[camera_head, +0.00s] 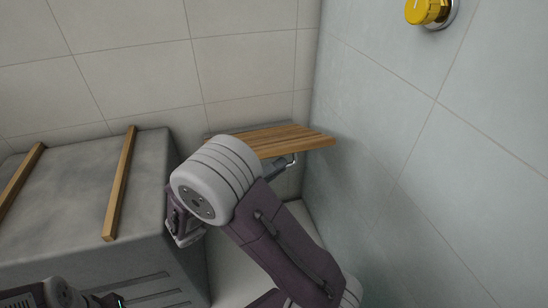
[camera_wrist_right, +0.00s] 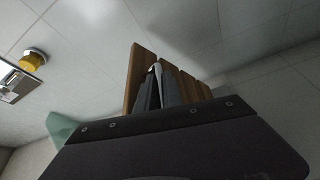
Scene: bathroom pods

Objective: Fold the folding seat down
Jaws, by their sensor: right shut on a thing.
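The folding seat (camera_head: 295,138) has wooden slats and juts out near the corner of the tiled walls in the head view.
A grey box-like block (camera_head: 75,190) with two wooden strips (camera_head: 119,185) on top stands left of the seat. A yellow knob (camera_head: 428,11) is on the right wall, and it also shows in the right wrist view (camera_wrist_right: 33,60). The pale floor between block and wall is narrow.

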